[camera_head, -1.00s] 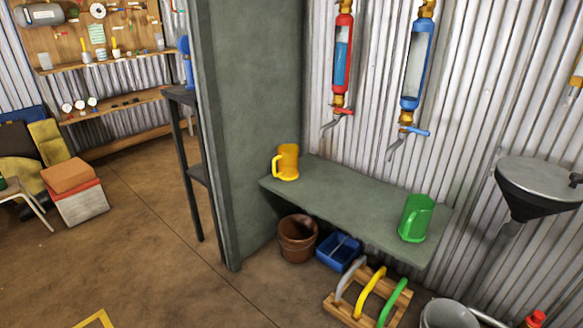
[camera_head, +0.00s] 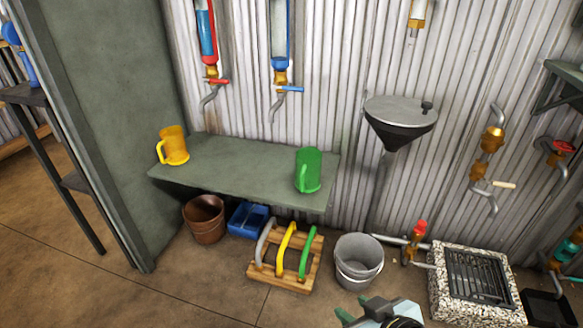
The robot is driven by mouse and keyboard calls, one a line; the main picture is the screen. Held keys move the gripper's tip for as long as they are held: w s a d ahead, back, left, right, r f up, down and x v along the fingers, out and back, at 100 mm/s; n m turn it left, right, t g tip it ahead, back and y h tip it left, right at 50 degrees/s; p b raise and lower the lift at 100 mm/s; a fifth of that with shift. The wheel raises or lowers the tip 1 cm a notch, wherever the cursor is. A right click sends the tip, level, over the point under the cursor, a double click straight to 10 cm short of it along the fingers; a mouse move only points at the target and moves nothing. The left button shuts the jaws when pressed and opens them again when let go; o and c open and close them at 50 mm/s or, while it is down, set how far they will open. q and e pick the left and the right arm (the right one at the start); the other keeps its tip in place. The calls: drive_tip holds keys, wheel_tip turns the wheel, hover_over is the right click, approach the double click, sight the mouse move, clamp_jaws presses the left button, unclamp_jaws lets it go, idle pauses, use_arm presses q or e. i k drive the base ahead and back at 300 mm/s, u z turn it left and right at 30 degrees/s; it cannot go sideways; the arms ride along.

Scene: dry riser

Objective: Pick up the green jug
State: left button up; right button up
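The green jug (camera_head: 309,170) stands upright near the right end of a grey-green shelf (camera_head: 235,160) against the corrugated wall. Its handle is on its left, front side. A yellow jug (camera_head: 175,146) stands at the shelf's left end. My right gripper (camera_head: 352,316) shows only in part at the bottom edge, well below and apart from the green jug. I cannot tell whether its fingers are open or shut. My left gripper is not in view.
Below the shelf are a brown pot (camera_head: 204,222), a blue tray (camera_head: 247,219) and a wooden rack (camera_head: 268,273) with curved handles. A grey bucket (camera_head: 358,260) and a stone-rimmed drain (camera_head: 455,305) stand to the right. A funnel (camera_head: 400,118) hangs on the wall.

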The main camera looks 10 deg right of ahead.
sight(308, 159)
drive_tip(key=k, duration=0.65)
drive_tip(key=z, duration=0.5)
drive_tip(key=i, duration=2)
drive_tip(key=u, duration=0.65)
